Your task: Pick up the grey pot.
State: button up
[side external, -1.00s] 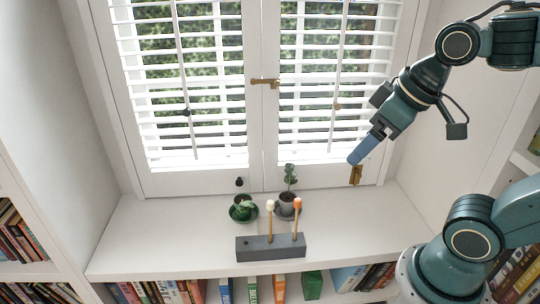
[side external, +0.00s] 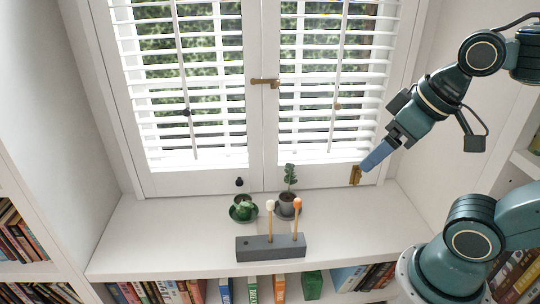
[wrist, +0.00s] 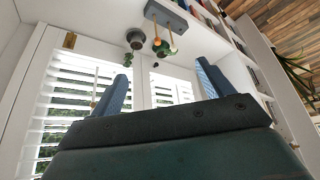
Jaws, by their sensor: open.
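The grey pot (side external: 287,198) holds a small green plant and stands on a grey saucer on the white window sill, right of the green pot. In the wrist view the grey pot (wrist: 135,36) appears upside down at the top, beyond the fingertips. My gripper (side external: 365,167) is open and empty, in the air to the right of and above the pot, near the right window frame. In the wrist view its two blue fingers (wrist: 161,70) are spread apart, with nothing between them. The gripper is well clear of the pot.
A green pot (side external: 243,204) on a green saucer stands left of the grey pot. A dark grey block (side external: 258,251) with two upright knobbed sticks stands in front, near the sill's edge. The window blinds (side external: 325,100) rise behind. The sill's right side is clear.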

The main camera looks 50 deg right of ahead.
dwell(0.8)
jog(key=n+g+y, duration=0.1)
jog(key=n+g, duration=0.5)
jog(key=n, duration=1.2)
send_over(288, 200)
jog(key=d, duration=0.2)
notch_tip(288, 200, down, 24)
jog(key=r, duration=0.1)
jog(key=shift+w+d+f, duration=0.25)
jog(key=shift+w+f, duration=0.05)
jog(key=shift+f, duration=0.3)
jog(key=shift+a+f, duration=0.15)
jog(key=shift+f, duration=1.3)
jog(key=shift+a+f, duration=0.2)
jog(key=shift+f, duration=1.2)
jog(key=shift+a+f, duration=0.15)
jog(key=shift+f, duration=1.3)
